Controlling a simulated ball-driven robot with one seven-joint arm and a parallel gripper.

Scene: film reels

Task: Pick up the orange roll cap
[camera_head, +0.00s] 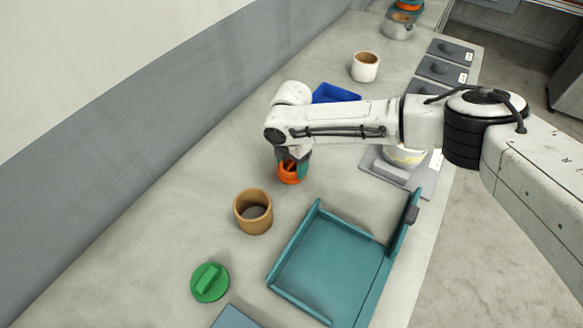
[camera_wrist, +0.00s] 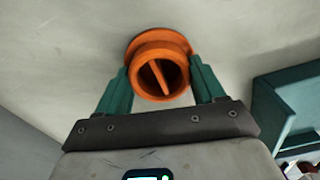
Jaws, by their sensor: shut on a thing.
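The orange roll cap (camera_head: 289,173) is on or just above the grey counter in the head view, below my wrist. In the wrist view the cap (camera_wrist: 160,68) shows a round flange and a hollow collar with a bar across it. My gripper (camera_wrist: 162,85) has its two green fingers on either side of the collar, shut on it. In the head view my gripper (camera_head: 293,167) points down at the cap and partly hides it. I cannot tell whether the cap touches the counter.
A tan cup-like roll (camera_head: 253,212) stands close by on the counter. A green cap (camera_head: 210,282) lies nearer the front. A teal tray (camera_head: 325,262) is to the right. A blue bin (camera_head: 334,93) and white roll (camera_head: 365,67) are farther back. Bare counter lies left.

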